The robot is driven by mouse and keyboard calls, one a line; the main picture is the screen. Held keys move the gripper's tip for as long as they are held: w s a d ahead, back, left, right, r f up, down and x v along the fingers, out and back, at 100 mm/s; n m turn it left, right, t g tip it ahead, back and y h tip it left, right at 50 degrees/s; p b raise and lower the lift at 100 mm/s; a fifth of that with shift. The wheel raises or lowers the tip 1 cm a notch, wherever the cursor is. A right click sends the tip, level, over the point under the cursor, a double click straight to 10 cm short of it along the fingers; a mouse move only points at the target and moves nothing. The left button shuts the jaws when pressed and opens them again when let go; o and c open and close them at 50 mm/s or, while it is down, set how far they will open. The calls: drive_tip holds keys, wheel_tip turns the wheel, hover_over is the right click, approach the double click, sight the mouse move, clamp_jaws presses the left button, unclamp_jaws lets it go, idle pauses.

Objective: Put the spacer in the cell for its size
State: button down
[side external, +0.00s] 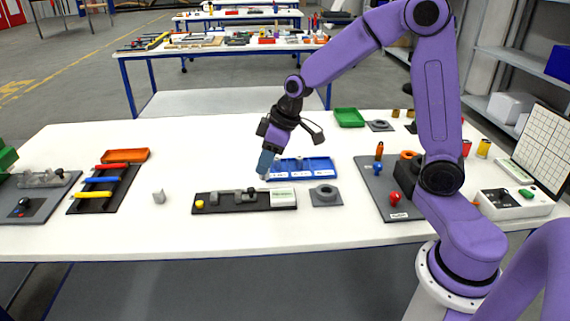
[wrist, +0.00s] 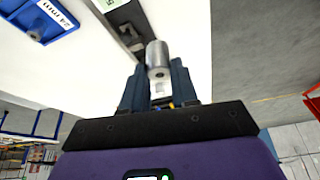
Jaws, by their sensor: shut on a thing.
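The spacer (wrist: 157,58) is a short grey metal cylinder with a hole in its end. My gripper (side external: 264,174) is shut on it, and its two dark blue fingers (wrist: 156,82) hold the spacer at their tips in the wrist view. In the side view the spacer is mostly hidden by the fingers. The blue tray (side external: 322,178) with white-labelled cells lies just right of the gripper and behind it. One end of the tray (wrist: 62,40) shows at the wrist view's upper left, with a label reading 24 mm. The gripper is tilted, at the tray's left end.
A dark board (side external: 228,207) with grey blocks and a yellow knob lies in front of the tray. A grey plate with a ring (side external: 325,194) sits to its right. A grey board with coloured knobs (side external: 375,170) stands further right.

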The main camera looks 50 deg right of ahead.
drive_tip(key=s+d+m+h, duration=0.1)
drive_tip(key=s+d+m, duration=0.2)
drive_tip(key=d, duration=0.5)
drive_tip(key=s+d+m+t+h, duration=0.1)
drive_tip(key=s+d+m, duration=0.2)
drive_tip(key=d, duration=0.5)
drive_tip(key=s+d+m+h, duration=0.1)
drive_tip(key=s+d+m, duration=0.1)
drive_tip(key=s+d, duration=0.35)
drive_tip(key=w+d+f, duration=0.2)
drive_tip(key=w+f, duration=0.1)
drive_tip(key=w, duration=0.1)
drive_tip(key=w+d+f, duration=0.3)
drive_tip(key=w, duration=0.2)
drive_tip(key=w+d+f, duration=0.3)
drive_tip(key=w, duration=0.2)
drive_tip(key=shift+d+f, duration=0.15)
drive_tip(key=shift+f, duration=0.2)
drive_tip(key=shift+w+f, duration=0.1)
drive_tip(key=shift+f, duration=1.65)
drive_tip(key=shift+d+f, duration=0.1)
drive_tip(key=shift+f, duration=0.05)
drive_tip(key=c, duration=0.9)
unclamp_jaws()
drive_tip(key=shift+o, duration=0.2)
